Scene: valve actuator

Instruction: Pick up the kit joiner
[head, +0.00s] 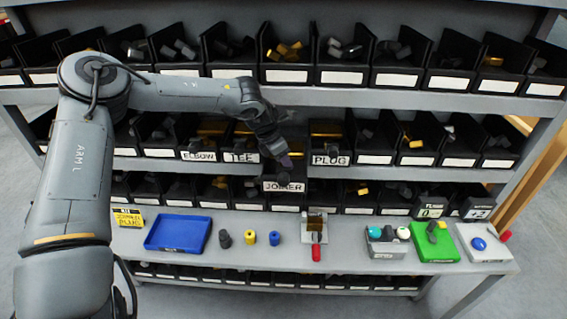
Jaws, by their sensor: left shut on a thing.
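My left gripper (284,160) is above the mouth of the black bin labelled JOINER (284,187), its fingers pointing down. It is shut on a small dark piece, which I take to be the kit joiner; the piece is mostly hidden by the fingers and hard to tell from the dark bin. The JOINER bin sits lower and further forward in the picture than the neighbouring TEE bin (242,157) and PLUG bin (331,160). A yellow kit card (128,219) stands at the left of the worktop. My right gripper is not in view.
Rows of black bins fill the shelves. On the worktop are a blue tray (150,243), several small cylinders (250,238), a red-handled fixture (316,252), a grey holder with balls (385,248), a green tray (447,256) and a button box (495,254).

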